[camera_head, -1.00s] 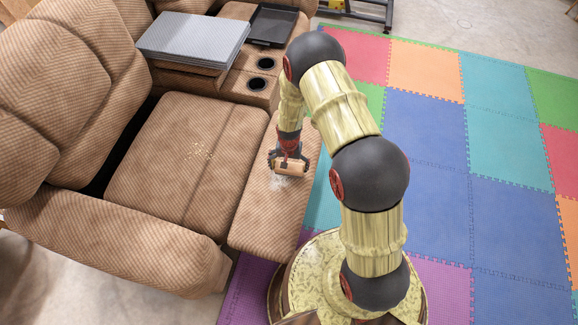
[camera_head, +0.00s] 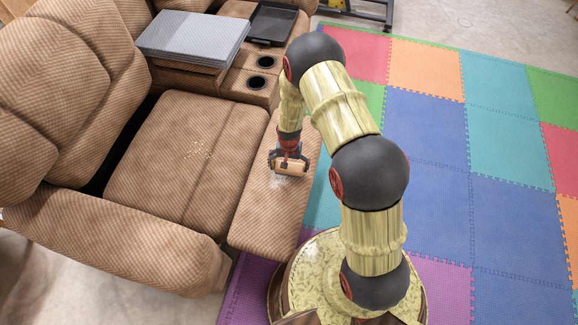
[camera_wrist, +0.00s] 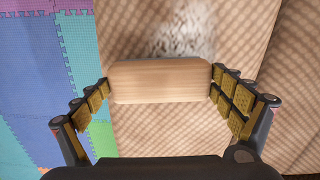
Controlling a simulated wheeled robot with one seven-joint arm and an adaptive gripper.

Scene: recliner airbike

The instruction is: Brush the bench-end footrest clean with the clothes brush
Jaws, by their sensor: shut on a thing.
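The footrest (camera_head: 266,222) is a brown, textured padded panel in front of the recliner seat. My gripper (camera_head: 289,162) is over its middle, shut on the wooden clothes brush (camera_head: 289,168). In the wrist view the brush (camera_wrist: 160,81) is a pale wooden block held between the two fingers, and its bristles are hidden beneath it. A patch of whitish debris (camera_wrist: 182,38) lies on the footrest just beyond the brush. Part of the patch (camera_head: 278,183) also shows beside the brush in the head view. Whether the bristles touch the fabric cannot be told.
The seat cushion (camera_head: 160,180) has a scatter of pale crumbs (camera_head: 200,148). The console with cup holders (camera_head: 257,83) bears a grey flat stack (camera_head: 192,38) and a black tray (camera_head: 271,22). Coloured foam mats (camera_head: 430,140) cover the floor to the right.

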